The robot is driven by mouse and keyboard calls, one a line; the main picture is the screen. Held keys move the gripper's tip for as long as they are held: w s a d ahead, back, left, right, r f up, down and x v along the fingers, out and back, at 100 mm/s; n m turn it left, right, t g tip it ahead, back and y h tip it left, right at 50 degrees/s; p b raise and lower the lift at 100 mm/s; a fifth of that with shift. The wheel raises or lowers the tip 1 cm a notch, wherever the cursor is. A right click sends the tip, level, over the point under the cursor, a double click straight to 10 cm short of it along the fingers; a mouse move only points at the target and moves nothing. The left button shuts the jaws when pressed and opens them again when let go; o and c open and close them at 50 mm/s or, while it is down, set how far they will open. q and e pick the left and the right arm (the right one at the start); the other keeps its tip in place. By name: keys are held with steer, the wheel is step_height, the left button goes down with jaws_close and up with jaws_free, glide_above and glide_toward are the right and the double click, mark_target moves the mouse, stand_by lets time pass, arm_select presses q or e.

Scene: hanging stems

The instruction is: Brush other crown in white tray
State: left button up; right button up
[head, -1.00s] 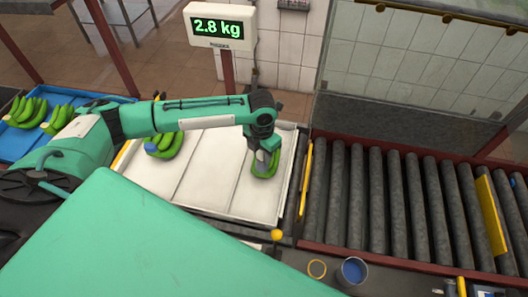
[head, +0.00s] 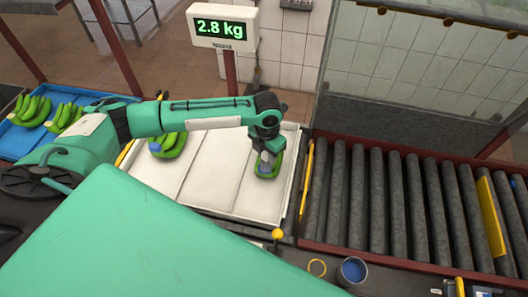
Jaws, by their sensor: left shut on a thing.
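A white tray (head: 210,188) with lengthwise dividers lies in the middle. One green banana cluster (head: 171,146) with a blue crown is in its left compartment. Another green banana cluster (head: 268,172) lies in its right compartment. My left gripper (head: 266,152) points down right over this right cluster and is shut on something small. What it holds is mostly hidden by the fingers. A blue patch (head: 266,157) shows at the fingertips, on or against the crown; I cannot tell whether it is paint or the held thing. My right gripper is out of view.
A roller conveyor (head: 400,205) is at the right. A blue tray (head: 22,143) with banana clusters is at the left. A scale display (head: 222,27) reads 2.8 kg.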

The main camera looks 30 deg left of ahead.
arm_select(q)
step_height(320, 180, up, 5)
steer(key=p, duration=0.4)
steer(key=shift+r+p, duration=0.1)
steer(key=shift+p, duration=0.3)
steer(key=shift+r, duration=1.9)
steer(key=shift+f, duration=0.1)
